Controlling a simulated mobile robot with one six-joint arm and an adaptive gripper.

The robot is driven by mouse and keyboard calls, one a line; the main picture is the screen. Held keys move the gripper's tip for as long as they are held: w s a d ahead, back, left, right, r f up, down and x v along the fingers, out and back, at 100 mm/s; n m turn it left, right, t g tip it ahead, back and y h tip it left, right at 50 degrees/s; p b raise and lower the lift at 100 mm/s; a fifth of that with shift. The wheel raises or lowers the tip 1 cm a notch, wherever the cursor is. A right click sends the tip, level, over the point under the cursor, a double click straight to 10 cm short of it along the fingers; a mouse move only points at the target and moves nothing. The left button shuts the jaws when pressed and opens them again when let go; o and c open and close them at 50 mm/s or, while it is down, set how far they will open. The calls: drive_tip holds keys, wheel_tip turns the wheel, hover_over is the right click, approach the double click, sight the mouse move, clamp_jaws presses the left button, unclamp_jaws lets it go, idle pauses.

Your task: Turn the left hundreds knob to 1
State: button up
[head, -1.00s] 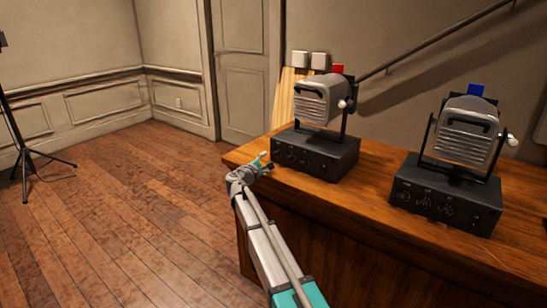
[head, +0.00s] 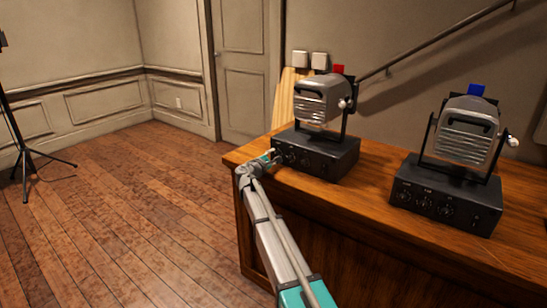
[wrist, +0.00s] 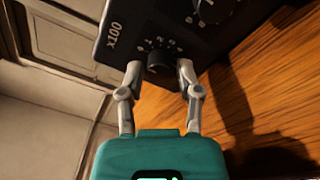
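The left lamp unit has a black control box (head: 330,155) with a row of knobs on its front. The hundreds knob (wrist: 158,62), at the end marked X100, is a small dark dial with a ring of digits around it in the wrist view. Its setting is too small to read. My gripper (wrist: 159,68) is open, with one fingertip on each side of this knob and a small gap showing on both sides. In the head view my gripper (head: 274,156) is at the left end of that box's front.
A neighbouring knob (wrist: 210,10) sits further along the same panel. A second lamp unit with a blue marker has its own box (head: 445,200) to the right. The wooden desk (head: 380,205) lies under both. Open floor is at left.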

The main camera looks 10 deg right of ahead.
clamp_jaws()
drive_tip(key=shift+m, duration=0.3)
drive_tip(key=shift+m+b, duration=0.4)
drive_tip(key=shift+m, duration=2.3)
drive_tip(key=shift+o, duration=2.4)
unclamp_jaws()
drive_tip(key=shift+n, duration=0.4)
